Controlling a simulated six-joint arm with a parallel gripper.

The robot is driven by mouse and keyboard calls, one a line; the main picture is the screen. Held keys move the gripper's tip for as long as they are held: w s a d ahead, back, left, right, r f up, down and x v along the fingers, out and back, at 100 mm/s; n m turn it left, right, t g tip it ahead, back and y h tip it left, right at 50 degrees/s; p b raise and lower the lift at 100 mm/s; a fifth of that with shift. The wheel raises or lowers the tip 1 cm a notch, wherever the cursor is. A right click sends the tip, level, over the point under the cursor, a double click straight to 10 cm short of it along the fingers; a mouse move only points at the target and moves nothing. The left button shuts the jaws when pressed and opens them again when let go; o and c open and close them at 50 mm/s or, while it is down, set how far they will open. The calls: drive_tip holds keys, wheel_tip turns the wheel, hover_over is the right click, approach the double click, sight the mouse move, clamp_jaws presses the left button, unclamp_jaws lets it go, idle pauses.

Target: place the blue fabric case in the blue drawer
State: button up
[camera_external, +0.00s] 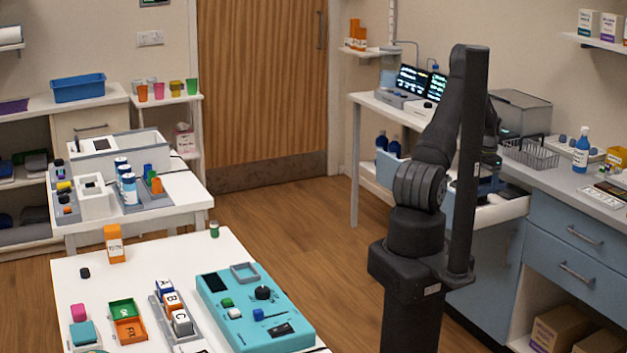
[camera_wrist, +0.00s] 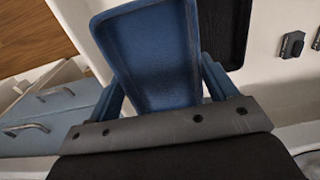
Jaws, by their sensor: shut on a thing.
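The blue fabric case (camera_wrist: 150,55) fills the upper middle of the wrist view, long and with raised edges. My gripper (camera_wrist: 163,90) is shut on it, with one finger along each side. In the external view the gripper is mostly hidden behind my arm, above an open drawer (camera_external: 503,210) with white walls and a partly visible blue front. In the wrist view the case is over a pale surface, which seems to be the drawer inside. I cannot tell whether the case touches it.
A black flat item (camera_wrist: 226,30) lies right of the case, with a small dark box (camera_wrist: 292,45) farther right. Blue drawer fronts with handles (camera_wrist: 40,128) show at left. On the counter are a wire basket (camera_external: 530,153) and a blue spray bottle (camera_external: 581,151).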

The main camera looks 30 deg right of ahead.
drive_tip(key=shift+f, duration=0.95)
drive_tip(key=shift+f, duration=0.65)
drive_tip(key=o, duration=1)
wheel_tip(320, 180, up, 13)
drive_tip(key=shift+r, duration=0.15)
